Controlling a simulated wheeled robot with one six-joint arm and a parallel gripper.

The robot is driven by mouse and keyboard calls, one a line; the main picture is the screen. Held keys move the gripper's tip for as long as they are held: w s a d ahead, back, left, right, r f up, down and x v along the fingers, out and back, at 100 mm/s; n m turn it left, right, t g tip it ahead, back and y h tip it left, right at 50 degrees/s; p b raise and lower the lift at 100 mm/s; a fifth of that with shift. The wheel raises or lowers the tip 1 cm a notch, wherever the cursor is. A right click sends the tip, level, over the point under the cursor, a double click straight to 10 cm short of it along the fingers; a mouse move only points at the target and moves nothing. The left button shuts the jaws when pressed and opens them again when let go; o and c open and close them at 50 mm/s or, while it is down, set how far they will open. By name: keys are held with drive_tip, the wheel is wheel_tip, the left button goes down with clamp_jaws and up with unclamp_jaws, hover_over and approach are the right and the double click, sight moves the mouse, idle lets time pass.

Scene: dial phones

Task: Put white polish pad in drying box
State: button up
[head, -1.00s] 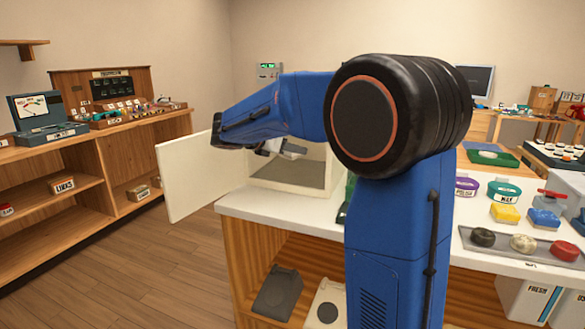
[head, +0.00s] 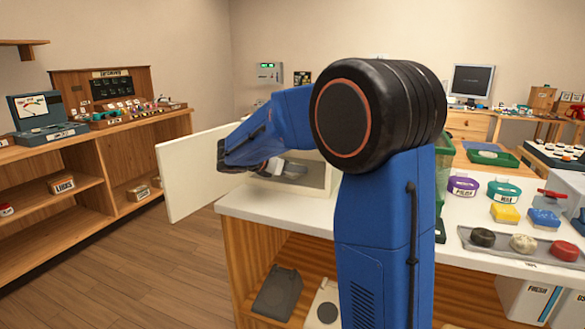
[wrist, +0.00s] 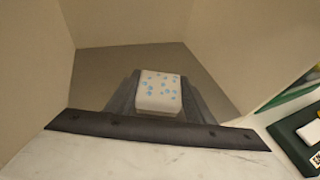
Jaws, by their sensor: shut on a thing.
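The white polish pad (wrist: 158,92) is a small white block with pale blue spots. My gripper (wrist: 156,98) is shut on it, with a grey finger on each side. The drying box (wrist: 222,45) has cream walls and a grey-brown floor around and beyond the pad in the wrist view. In the head view the drying box (head: 322,172) stands at the left end of the white counter, and its door (head: 195,172) is swung open to the left. My gripper (head: 283,168) is at the box's open front, partly hidden by my arm; how deep the pad is cannot be told.
The white counter (head: 455,246) holds a purple-ringed tub (head: 463,187), a teal-ringed tub (head: 504,191), a yellow block (head: 505,214) and a blue block (head: 543,218). A grey tray (head: 500,251) carries three round knobs. A green-edged item (wrist: 300,135) lies right of the box.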

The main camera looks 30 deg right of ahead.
drive_tip(key=shift+f, duration=0.1)
drive_tip(key=o, duration=1.2)
drive_tip(key=shift+c, duration=0.2)
drive_tip(key=v, duration=1.2)
drive_tip(key=shift+s, duration=0.1)
